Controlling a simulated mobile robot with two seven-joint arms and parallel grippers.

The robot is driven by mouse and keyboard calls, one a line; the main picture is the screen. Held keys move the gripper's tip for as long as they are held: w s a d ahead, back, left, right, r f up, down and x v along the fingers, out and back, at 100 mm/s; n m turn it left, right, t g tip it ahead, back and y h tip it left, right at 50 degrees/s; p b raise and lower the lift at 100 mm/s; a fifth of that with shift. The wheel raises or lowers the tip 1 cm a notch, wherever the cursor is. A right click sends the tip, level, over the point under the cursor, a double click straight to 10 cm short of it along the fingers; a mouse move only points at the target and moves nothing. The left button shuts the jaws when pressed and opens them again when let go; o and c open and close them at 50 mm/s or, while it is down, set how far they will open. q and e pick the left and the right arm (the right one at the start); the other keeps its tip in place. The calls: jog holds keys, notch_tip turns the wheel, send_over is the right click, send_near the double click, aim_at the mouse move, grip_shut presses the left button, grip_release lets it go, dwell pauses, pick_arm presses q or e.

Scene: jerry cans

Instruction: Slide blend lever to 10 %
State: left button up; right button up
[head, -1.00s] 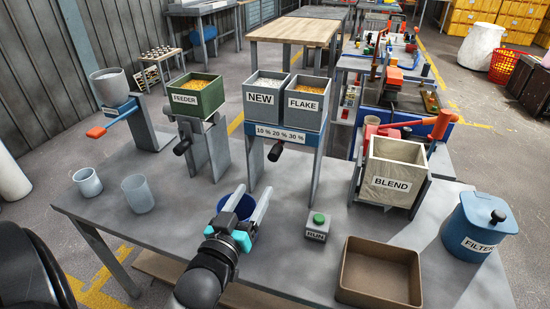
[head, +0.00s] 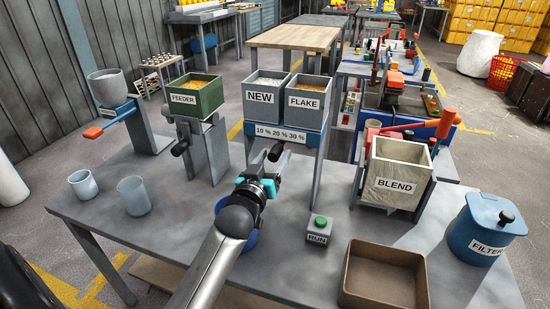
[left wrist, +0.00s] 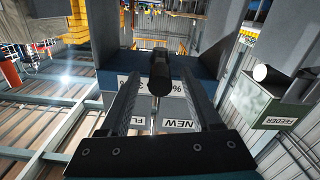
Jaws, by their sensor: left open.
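The blend lever has a black knob (head: 276,152) and sits under the blue plate marked 10 %, 20 % and 30 % (head: 282,133), close to the middle mark. The plate is below the grey NEW bin (head: 261,97) and FLAKE bin (head: 306,101). My left gripper (head: 275,160) is open at the lever. In the left wrist view, which is upside down, the black knob (left wrist: 160,68) shows between the two finger ends of my left gripper (left wrist: 160,88). I cannot tell whether the fingers touch it. My right gripper is not in view.
A blue cup (head: 250,242) is partly hidden under my left arm. The RUN button box (head: 318,231), brown tray (head: 385,277) and BLEND box (head: 397,175) are to the right. The FEEDER (head: 196,96) and two grey cups (head: 134,196) are to the left.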

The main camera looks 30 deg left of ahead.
pick_arm(q)
jog(key=shift+x, duration=0.75)
grip_shut()
dwell(1.0)
